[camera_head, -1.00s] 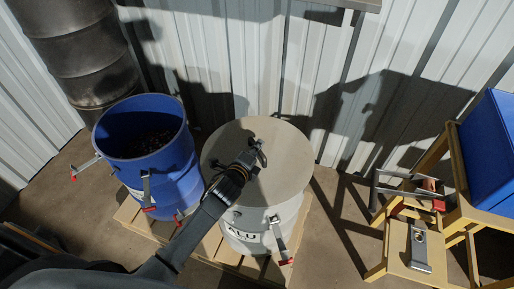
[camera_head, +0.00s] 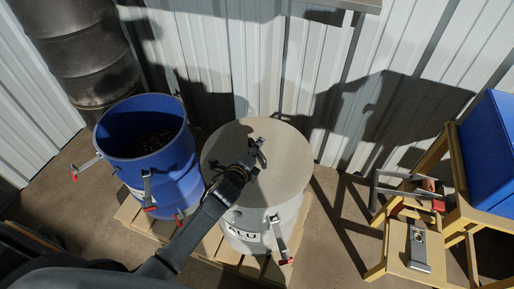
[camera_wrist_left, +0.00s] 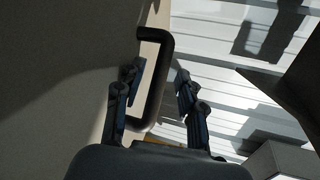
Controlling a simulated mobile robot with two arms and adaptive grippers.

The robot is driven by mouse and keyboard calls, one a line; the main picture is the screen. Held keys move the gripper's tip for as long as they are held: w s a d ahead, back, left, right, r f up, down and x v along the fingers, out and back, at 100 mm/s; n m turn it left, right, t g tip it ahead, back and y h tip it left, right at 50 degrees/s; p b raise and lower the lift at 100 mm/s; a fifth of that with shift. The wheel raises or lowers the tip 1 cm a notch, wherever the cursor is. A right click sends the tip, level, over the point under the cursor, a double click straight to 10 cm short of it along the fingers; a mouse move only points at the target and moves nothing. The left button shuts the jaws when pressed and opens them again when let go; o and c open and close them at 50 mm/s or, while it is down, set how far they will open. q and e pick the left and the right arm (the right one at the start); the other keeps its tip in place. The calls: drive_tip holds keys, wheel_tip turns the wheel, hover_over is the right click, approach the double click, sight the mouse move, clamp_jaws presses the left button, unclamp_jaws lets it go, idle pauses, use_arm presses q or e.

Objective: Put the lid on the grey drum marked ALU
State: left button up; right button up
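The grey drum marked ALU (camera_head: 252,232) stands on a pallet in the middle of the head view. The flat, round grey lid (camera_head: 287,165) lies over its top and covers the opening. I cannot tell whether its rim is fully seated all round. My left gripper (camera_head: 253,153) is over the middle of the lid. In the left wrist view, the lid's black U-shaped handle (camera_wrist_left: 166,70) stands between the fingers of the left gripper (camera_wrist_left: 158,76). The fingers are apart, with gaps beside the handle. My right gripper is not in view.
A blue open drum (camera_head: 150,165) with dark scrap stands left of the grey drum on the pallet (camera_head: 130,213). A latch with a red tip (camera_head: 281,243) hangs on the grey drum's front. A dark barrel (camera_head: 82,50) stands behind. A wooden stand (camera_head: 400,262) and blue bin (camera_head: 492,150) are right.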

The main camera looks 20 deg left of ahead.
use_arm(q)
drive_tip(key=shift+v, duration=3.95)
drive_tip(key=shift+r, duration=0.1)
